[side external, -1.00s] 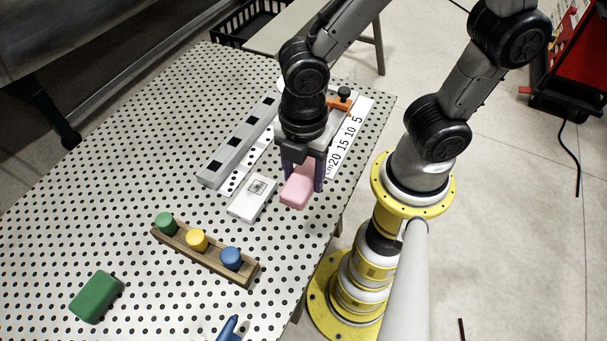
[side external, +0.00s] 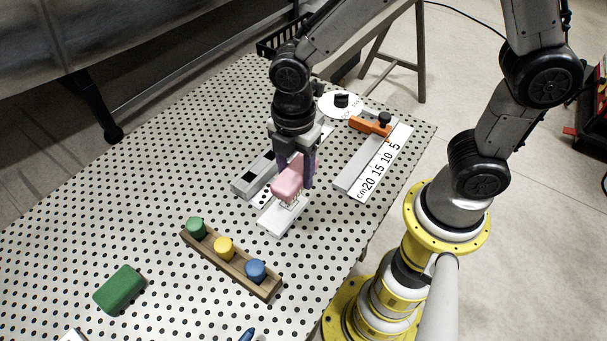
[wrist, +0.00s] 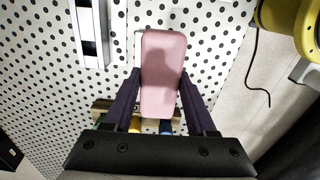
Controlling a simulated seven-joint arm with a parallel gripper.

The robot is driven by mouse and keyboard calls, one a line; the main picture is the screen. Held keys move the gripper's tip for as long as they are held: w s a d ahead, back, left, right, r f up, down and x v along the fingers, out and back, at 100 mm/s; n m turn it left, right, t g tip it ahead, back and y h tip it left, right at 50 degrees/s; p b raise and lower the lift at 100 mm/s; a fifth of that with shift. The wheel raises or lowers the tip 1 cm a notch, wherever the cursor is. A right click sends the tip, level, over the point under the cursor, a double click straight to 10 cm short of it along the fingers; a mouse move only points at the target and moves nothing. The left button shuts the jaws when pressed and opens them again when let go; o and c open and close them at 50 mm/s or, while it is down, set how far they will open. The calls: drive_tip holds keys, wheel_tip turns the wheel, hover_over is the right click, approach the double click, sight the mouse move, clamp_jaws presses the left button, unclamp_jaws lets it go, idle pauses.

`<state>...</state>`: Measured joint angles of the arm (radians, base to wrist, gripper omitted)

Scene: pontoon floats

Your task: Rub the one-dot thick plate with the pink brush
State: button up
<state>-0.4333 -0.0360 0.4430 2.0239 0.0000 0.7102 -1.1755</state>
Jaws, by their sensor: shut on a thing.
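My gripper (side external: 294,178) is shut on the pink brush (side external: 288,180), a rounded pink block. The wrist view also shows the brush (wrist: 162,75) between the two dark fingers. The brush is over a flat white plate (side external: 275,225) that lies on the perforated table. A dark mark shows on the plate just under the brush's near end. The brush covers part of the plate, and I cannot tell whether it touches it. No single dot can be made out on the plate.
A grey slotted bar (side external: 255,178) lies left of the plate. A wooden rack (side external: 230,260) with green, yellow and blue knobs stands in front. A green block (side external: 119,290) lies front left. A ruler (side external: 375,165) with an orange slider (side external: 369,126) lies to the right.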

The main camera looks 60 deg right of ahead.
drive_tip(key=shift+s+f, duration=0.1)
drive_tip(key=shift+f, duration=3.45)
drive_tip(key=shift+w+f, duration=0.2)
drive_tip(key=shift+w, duration=0.1)
drive_tip(key=shift+w+f, duration=0.15)
drive_tip(key=shift+w, duration=0.25)
drive_tip(key=shift+c, duration=0.6)
drive_tip(key=shift+w, duration=1.45)
drive_tip(key=s, duration=0.4)
drive_tip(key=shift+s, duration=0.1)
drive_tip(key=shift+r, duration=4.15)
drive_tip(key=shift+f, duration=0.2)
